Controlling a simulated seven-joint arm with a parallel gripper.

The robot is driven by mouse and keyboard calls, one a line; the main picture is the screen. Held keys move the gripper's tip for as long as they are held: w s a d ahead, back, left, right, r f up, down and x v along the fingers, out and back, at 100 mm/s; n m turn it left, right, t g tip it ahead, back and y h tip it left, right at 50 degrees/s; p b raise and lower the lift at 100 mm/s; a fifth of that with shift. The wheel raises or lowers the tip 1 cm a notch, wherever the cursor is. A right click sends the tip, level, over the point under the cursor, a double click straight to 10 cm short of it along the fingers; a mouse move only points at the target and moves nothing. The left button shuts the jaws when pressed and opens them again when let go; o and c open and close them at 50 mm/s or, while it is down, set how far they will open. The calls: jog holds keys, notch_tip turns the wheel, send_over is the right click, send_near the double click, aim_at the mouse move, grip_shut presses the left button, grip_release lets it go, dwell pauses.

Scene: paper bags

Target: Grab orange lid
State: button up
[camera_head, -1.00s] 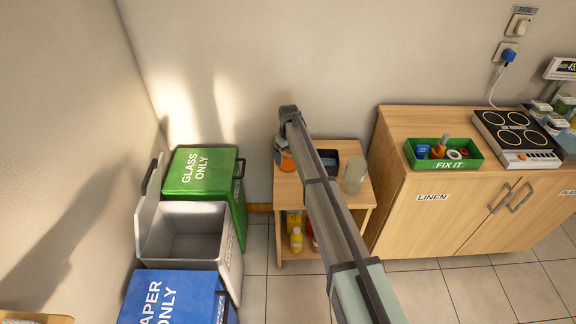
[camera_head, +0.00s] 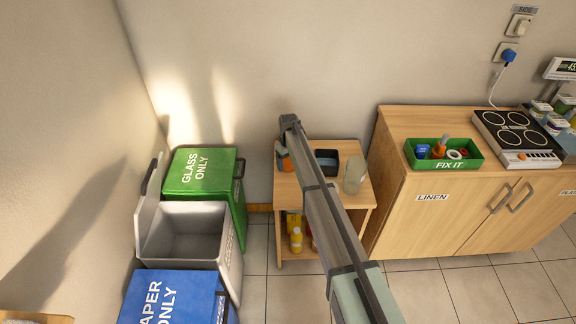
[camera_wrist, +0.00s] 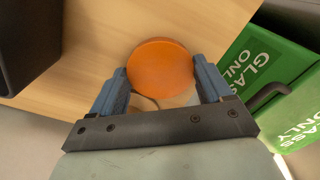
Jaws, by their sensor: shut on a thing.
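The orange lid (camera_wrist: 160,66) is a round, flat disc between the two blue fingers of my gripper (camera_wrist: 161,72) in the wrist view. The fingers are shut on it from both sides. Something pale and see-through shows just below the lid; I cannot tell whether it is a jar under the lid. In the head view, my gripper (camera_head: 284,152) is over the left end of the small wooden table, and a bit of orange shows there. My arm hides most of that spot.
The small wooden table (camera_head: 350,199) also holds a black tray (camera_head: 327,161) and a clear jar (camera_head: 355,174). A green glass bin (camera_head: 202,172) stands left of it, beside an open grey bin (camera_head: 190,232). A wooden cabinet (camera_head: 440,225) stands to the right.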

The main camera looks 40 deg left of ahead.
jog(key=shift+c, duration=0.6)
